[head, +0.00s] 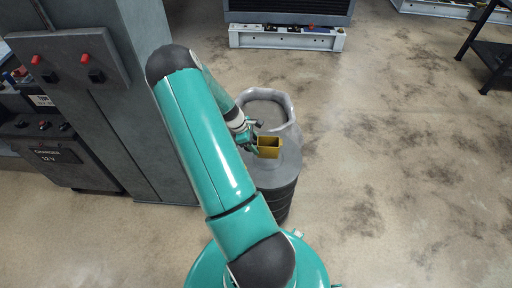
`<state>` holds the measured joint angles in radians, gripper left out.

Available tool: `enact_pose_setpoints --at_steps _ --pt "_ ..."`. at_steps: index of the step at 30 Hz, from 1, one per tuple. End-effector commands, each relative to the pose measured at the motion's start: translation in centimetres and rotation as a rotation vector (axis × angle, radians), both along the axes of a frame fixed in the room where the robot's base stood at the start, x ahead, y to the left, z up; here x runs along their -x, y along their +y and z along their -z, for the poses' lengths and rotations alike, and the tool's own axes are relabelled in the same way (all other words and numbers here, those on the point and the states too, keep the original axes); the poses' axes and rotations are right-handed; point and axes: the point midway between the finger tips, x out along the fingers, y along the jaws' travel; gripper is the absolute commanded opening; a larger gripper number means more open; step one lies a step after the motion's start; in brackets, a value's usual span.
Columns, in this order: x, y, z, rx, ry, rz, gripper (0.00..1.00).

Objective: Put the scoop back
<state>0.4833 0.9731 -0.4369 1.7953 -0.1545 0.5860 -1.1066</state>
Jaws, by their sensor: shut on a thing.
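The scoop (269,147) is a small yellow, box-shaped piece with an open top, seen in the head view near the middle. My gripper (256,146) is shut on it at its left side and holds it over the grey drum (286,171). The scoop appears above the near right part of the drum's top. I cannot tell whether it touches the drum. My arm hides the drum's left side.
A grey cabinet (110,110) with a red-switch panel (67,59) stands at the left, beside a dark battery charger unit (67,163). A machine on a white base frame (287,37) is at the back. A black stand (492,55) is at the far right. The floor on the right is clear.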

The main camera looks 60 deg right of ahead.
Motion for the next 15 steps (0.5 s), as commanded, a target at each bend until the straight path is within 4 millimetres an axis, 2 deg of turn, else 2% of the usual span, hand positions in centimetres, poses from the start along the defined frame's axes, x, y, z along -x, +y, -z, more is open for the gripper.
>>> enact_pose_setpoints --at_steps 3,6,11,15 --pt "-0.5 -1.5 1.9 0.001 0.000 0.002 0.21" --pt "-0.8 -2.2 2.7 0.002 0.000 0.000 0.21" --pt "-1.0 -2.9 3.7 0.001 -0.001 0.000 0.21" --pt "-1.0 -2.9 5.9 0.000 0.002 0.000 0.21"
